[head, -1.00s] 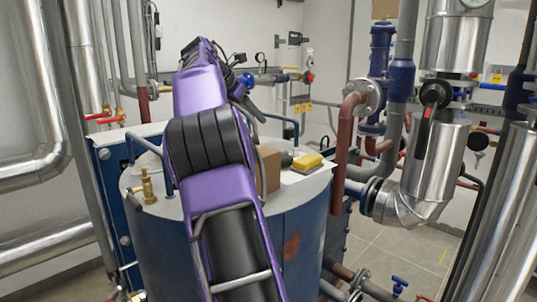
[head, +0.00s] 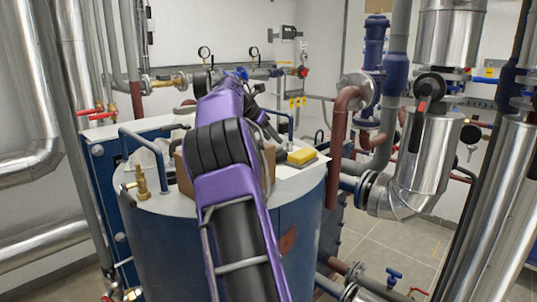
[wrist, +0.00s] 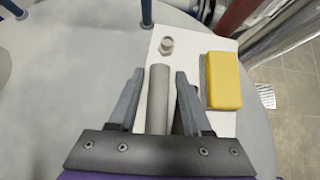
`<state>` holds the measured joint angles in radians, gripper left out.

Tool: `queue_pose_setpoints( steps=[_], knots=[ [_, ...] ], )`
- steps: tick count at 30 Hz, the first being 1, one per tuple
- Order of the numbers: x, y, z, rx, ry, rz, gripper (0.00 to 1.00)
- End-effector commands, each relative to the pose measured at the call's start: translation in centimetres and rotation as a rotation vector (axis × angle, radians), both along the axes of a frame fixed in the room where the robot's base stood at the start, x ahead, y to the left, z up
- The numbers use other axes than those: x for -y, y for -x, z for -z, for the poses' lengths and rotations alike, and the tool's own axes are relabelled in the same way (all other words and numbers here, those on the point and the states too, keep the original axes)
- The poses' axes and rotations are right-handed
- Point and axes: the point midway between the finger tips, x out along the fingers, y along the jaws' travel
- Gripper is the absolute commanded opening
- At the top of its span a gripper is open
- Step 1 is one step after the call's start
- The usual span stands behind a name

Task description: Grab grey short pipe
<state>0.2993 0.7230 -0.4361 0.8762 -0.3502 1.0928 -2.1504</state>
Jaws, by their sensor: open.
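The grey short pipe (wrist: 160,95) lies lengthwise on a white sheet (wrist: 148,62) in the wrist view. My open gripper (wrist: 160,78) has one finger on each side of it. A gap shows between the pipe and each finger, and the pipe's far end reaches slightly past the fingertips. Its near end is hidden by the gripper body. I cannot tell the height of the fingers over the sheet. In the head view my purple arm reaches over the tank top, and I cannot make out the pipe there.
A yellow block (wrist: 223,80) lies right of the right finger; it also shows in the head view (head: 301,156). A metal nut (wrist: 167,46) sits beyond the pipe. A cardboard box (head: 184,172) is partly behind my arm. A brass valve (head: 141,183) and blue pipe rails (head: 147,140) rise from the tank top.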

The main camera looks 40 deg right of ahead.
Motion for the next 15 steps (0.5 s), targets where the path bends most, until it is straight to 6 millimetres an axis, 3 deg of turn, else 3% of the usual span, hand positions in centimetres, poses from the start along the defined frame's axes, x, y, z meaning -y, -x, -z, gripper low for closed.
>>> queue_pose_setpoints(
  steps=[6, 15],
  knots=[
    [1.7, 0.0, 3.0, -0.002, -0.001, 0.001, 0.49],
    [2.4, -0.1, 3.7, 0.001, -0.001, 0.001, 0.49]
  ],
)
